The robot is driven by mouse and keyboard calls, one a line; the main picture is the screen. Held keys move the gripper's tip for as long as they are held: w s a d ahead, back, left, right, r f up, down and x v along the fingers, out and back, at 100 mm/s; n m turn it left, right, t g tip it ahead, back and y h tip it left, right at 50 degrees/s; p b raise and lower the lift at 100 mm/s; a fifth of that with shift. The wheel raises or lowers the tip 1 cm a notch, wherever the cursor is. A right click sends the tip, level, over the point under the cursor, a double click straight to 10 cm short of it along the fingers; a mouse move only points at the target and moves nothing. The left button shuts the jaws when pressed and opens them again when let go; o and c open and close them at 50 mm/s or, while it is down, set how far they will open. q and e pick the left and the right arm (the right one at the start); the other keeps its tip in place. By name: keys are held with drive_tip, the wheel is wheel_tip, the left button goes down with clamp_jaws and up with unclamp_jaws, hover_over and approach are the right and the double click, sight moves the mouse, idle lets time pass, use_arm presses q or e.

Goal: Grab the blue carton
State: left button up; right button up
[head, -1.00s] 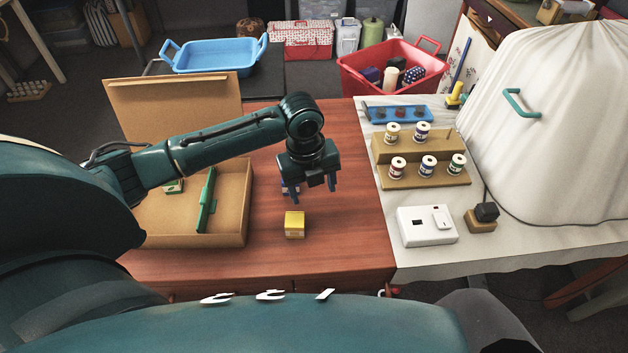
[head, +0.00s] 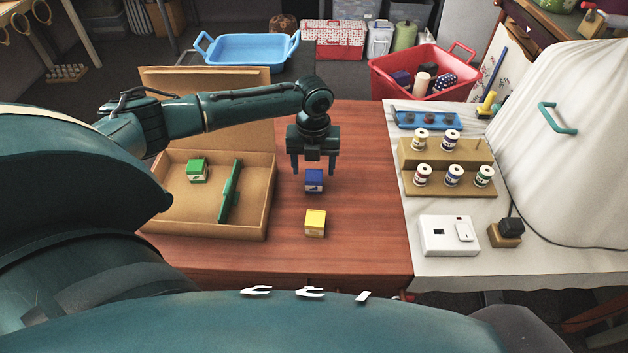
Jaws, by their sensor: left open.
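The blue carton (head: 314,181) is a small blue box with a pale label band. It stands upright on the red-brown wooden table, right of the open cardboard box. My left gripper (head: 314,170) points down just above and behind it in the head view, with its two fingers apart. Nothing shows between the fingers. I cannot tell whether the fingertips overlap the carton's far side in height. My right gripper is not in view.
A yellow carton (head: 315,223) stands in front of the blue one. The cardboard box (head: 255,226) at left holds a green carton (head: 197,170) and a green divider (head: 230,191). A spool rack (head: 447,187) and white device (head: 448,236) stand on the pale table at right.

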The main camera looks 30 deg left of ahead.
sight(314, 175)
use_arm(q)
drive_tip(key=f, duration=0.5)
drive_tip(key=shift+w+a, duration=0.1)
drive_tip(key=shift+w, duration=0.15)
drive_tip(key=shift+c, duration=0.4)
drive_tip(key=c, duration=1)
